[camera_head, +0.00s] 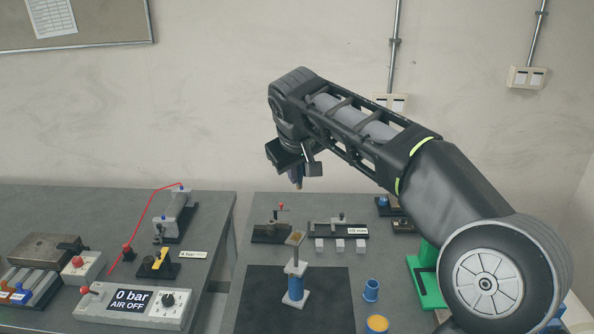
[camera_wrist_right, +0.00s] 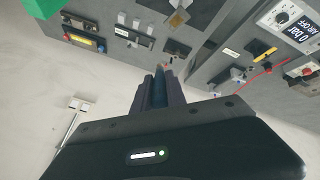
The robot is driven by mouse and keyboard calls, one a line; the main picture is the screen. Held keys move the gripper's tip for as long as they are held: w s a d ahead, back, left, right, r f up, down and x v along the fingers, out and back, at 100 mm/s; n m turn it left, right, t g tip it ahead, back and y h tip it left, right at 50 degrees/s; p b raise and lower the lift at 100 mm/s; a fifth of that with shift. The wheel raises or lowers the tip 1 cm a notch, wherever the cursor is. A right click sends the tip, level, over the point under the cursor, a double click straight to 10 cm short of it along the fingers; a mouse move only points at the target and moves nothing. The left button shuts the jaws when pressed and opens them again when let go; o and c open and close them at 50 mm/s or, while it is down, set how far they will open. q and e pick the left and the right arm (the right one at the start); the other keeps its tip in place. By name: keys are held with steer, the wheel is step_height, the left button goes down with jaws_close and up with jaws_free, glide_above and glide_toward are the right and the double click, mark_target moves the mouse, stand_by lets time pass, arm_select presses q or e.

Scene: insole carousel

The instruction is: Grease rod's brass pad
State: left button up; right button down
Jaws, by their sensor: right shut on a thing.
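A rod with a blue cylinder (camera_head: 295,288) and a pale shaft stands upright on a black mat. Its flat brass pad (camera_head: 295,238) faces up at the top; the pad also shows in the wrist view (camera_wrist_right: 178,19). My right gripper (camera_head: 296,176) is high above and behind the rod, apart from it. In the wrist view its jaws (camera_wrist_right: 160,88) are shut on a slim dark blue tool (camera_wrist_right: 159,84), mostly hidden between the fingers. A small blue cup with yellow content (camera_head: 377,323), perhaps grease, stands at the front edge. My left gripper is out of view.
A short blue cup (camera_head: 371,291) stands right of the mat (camera_head: 258,300). Small fixtures and white blocks (camera_head: 340,245) line the back. A green stand (camera_head: 425,285) is at right. The left table holds an air panel (camera_head: 130,304) reading 0 bar, AIR OFF.

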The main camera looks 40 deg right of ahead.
steer(key=shift+s+f, duration=0.1)
steer(key=shift+f, duration=0.05)
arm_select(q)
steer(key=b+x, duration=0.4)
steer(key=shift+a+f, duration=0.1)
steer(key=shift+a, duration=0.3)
arm_select(e)
step_height(320, 180, down, 5)
steer(key=shift+r, duration=0.15)
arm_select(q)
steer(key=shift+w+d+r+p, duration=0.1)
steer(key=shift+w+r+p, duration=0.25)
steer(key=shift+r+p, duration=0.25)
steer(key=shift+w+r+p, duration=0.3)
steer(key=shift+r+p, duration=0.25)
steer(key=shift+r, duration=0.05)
arm_select(e)
steer(key=shift+r, duration=0.35)
